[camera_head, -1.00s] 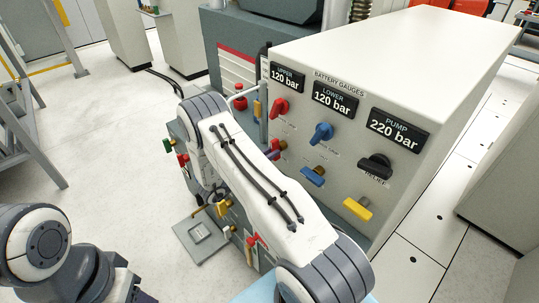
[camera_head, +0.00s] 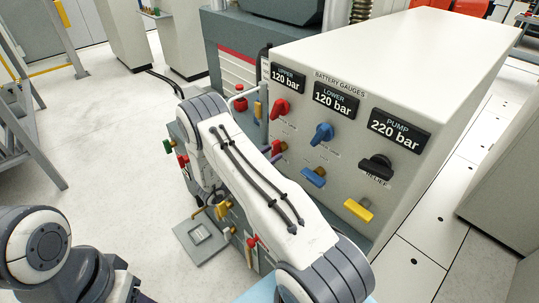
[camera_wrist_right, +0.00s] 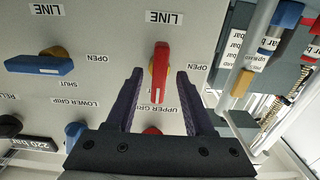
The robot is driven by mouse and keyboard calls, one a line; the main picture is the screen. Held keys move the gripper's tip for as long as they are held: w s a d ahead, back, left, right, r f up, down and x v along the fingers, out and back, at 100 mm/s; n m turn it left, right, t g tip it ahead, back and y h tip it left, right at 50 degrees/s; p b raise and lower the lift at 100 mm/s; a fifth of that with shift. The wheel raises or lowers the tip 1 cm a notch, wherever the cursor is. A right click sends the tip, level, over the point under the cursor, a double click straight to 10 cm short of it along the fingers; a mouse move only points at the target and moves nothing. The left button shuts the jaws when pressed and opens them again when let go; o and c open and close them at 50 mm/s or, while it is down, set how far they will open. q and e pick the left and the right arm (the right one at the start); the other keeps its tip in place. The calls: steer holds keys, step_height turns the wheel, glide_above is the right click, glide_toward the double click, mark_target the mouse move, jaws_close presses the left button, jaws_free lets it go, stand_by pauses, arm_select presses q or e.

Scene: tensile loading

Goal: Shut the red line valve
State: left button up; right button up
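The red line valve (camera_wrist_right: 161,72) is a red lever on the pale panel, under an upside-down LINE label in the right wrist view. Its handle stands upright in that picture, with an OPEN label at its right. In the head view it is the lower red handle (camera_head: 279,148), partly behind my right arm. My right gripper (camera_wrist_right: 160,74) is open, with one dark purple finger on each side of the handle and visible gaps between. I cannot tell how deep the fingertips reach. My left gripper (camera_head: 142,296) shows only as a dark sliver at the bottom edge.
A blue line lever (camera_wrist_right: 40,66) lies sideways beside the red one. The red upper knob (camera_head: 280,108), blue knob (camera_head: 321,133), black relief knob (camera_head: 376,166) and yellow lever (camera_head: 358,210) share the panel. Gauges (camera_head: 335,98) are above. Open floor (camera_head: 110,150) lies left.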

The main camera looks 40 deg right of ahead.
steer(key=shift+d, duration=0.1)
steer(key=a, duration=1)
steer(key=shift+s+a, duration=0.25)
steer(key=shift+s, duration=0.2)
steer(key=shift+w, duration=0.1)
